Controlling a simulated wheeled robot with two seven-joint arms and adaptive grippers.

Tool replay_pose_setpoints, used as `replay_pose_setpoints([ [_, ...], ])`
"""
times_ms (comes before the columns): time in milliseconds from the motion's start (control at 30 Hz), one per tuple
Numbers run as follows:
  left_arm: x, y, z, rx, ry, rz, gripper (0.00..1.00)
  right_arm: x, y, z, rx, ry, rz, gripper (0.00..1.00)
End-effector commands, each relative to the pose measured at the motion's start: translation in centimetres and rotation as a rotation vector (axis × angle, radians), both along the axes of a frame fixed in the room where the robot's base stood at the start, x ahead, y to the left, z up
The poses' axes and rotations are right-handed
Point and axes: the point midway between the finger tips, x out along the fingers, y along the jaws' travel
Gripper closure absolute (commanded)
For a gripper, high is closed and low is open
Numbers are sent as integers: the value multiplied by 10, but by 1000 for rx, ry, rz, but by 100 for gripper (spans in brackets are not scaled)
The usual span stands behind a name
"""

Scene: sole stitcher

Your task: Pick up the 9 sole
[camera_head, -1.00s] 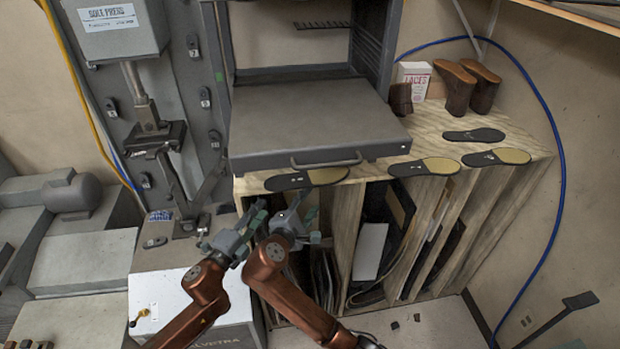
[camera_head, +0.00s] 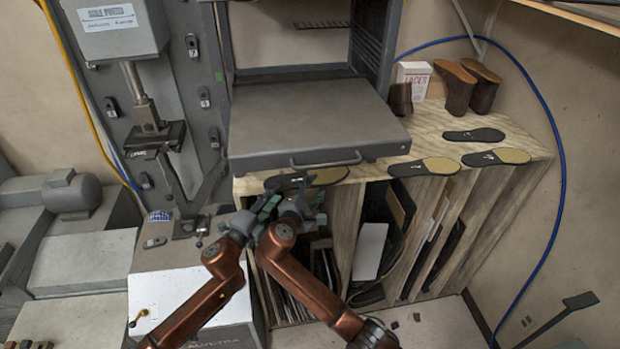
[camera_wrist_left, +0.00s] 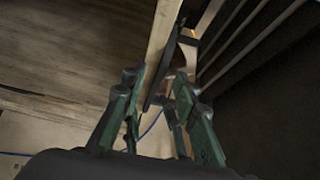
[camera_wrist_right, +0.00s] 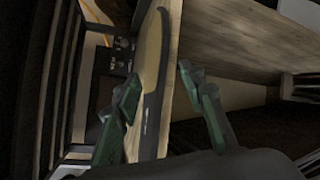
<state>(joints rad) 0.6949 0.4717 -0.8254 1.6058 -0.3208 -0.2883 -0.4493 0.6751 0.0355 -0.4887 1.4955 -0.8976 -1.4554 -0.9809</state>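A black-and-tan sole (camera_head: 328,176) lies at the left front edge of the wooden bench top, jutting past it; its number is too small to read. My left gripper (camera_head: 268,204) is open, just below and in front of this sole's black end. My right gripper (camera_head: 306,196) is open beside it to the right, partly covering the sole. In the right wrist view the sole (camera_wrist_right: 155,65) stands edge-on between the spread fingers (camera_wrist_right: 158,85), with no clear contact. In the left wrist view a thin dark sole edge (camera_wrist_left: 168,72) shows beyond the open fingers (camera_wrist_left: 156,85).
Other soles lie on the bench: one at the front (camera_head: 424,167), one at the right (camera_head: 497,157), one behind (camera_head: 474,135). A grey machine tray with a handle (camera_head: 325,161) overhangs the left sole. Wooden dividers (camera_head: 345,225) stand below. Boots (camera_head: 455,87) stand at the back.

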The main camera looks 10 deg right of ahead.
Motion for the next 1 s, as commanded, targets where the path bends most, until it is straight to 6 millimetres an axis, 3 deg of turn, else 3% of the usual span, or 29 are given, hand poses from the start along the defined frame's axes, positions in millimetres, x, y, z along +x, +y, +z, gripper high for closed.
replay_pose_setpoints([
  [400, 7, -6, 0, -1, 1, 0, 72, 7, -5, -2, 2, -1, 0, 62],
  [800, 7, -5, 0, -1, 1, 0, 99, 7, -5, -2, 1, -1, 0, 89],
  [1000, 7, -5, 0, -1, 1, 0, 100, 7, -5, -2, 1, -1, 0, 100],
])
